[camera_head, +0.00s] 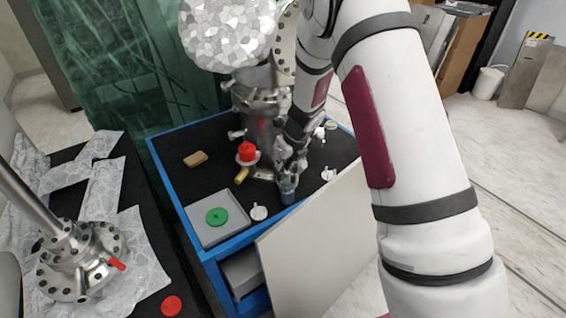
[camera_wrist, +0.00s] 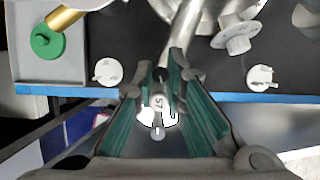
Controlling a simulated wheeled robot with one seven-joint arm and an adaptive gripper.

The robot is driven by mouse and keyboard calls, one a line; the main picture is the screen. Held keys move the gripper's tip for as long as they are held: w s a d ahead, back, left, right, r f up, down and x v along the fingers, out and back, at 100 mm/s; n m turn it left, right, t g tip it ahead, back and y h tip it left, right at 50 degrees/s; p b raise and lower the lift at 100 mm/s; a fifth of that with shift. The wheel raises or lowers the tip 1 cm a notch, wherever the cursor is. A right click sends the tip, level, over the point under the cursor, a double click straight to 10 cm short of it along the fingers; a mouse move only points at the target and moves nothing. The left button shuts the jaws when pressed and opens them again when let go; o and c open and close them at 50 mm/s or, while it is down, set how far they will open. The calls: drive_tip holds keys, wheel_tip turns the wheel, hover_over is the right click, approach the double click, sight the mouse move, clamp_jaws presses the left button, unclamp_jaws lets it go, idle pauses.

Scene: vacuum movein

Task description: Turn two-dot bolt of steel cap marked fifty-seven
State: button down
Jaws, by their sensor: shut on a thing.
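My gripper (camera_wrist: 160,72) is in the wrist view, its teal-lined fingers closed in on a small grey steel cap (camera_wrist: 159,102) between them. A mark on the cap is only partly legible, with what looks like a 5. Bright white lobes show on either side of it, and I cannot tell which is the two-dot bolt. A steel tube (camera_wrist: 184,32) of the vessel runs down toward the fingertips. In the head view my gripper (camera_head: 288,180) is at the front edge of the blue-edged bench, beside the steel vessel (camera_head: 258,105); the cap is too small to read there.
The bench (camera_head: 182,214) bears a grey tray (camera_head: 199,228) with a green disc (camera_head: 217,216), white knobbed discs (camera_head: 259,213), a brown block (camera_head: 195,158) and a red-capped port (camera_head: 247,152). A pale panel (camera_head: 310,250) stands in front. A second steel flange assembly (camera_head: 75,262) is at left.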

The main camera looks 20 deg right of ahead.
drive_tip(key=c, duration=1.9)
unclamp_jaws()
drive_tip(key=n, duration=0.1)
drive_tip(key=n+y, duration=0.1)
drive_tip(key=n, duration=0.1)
drive_tip(key=shift+w+d+n+g, duration=0.1)
drive_tip(key=shift+d+n+g, duration=0.1)
drive_tip(key=shift+n+g, duration=0.15)
drive_tip(key=n+g+y, duration=0.1)
drive_tip(key=n, duration=0.2)
drive_tip(key=shift+w+n, duration=0.1)
drive_tip(key=shift+n, duration=0.25)
drive_tip(key=b+v, duration=0.1)
drive_tip(key=v, duration=1.3)
drive_tip(key=shift+w+b, duration=0.15)
drive_tip(key=shift+b, duration=0.15)
drive_tip(key=shift+g, duration=0.25)
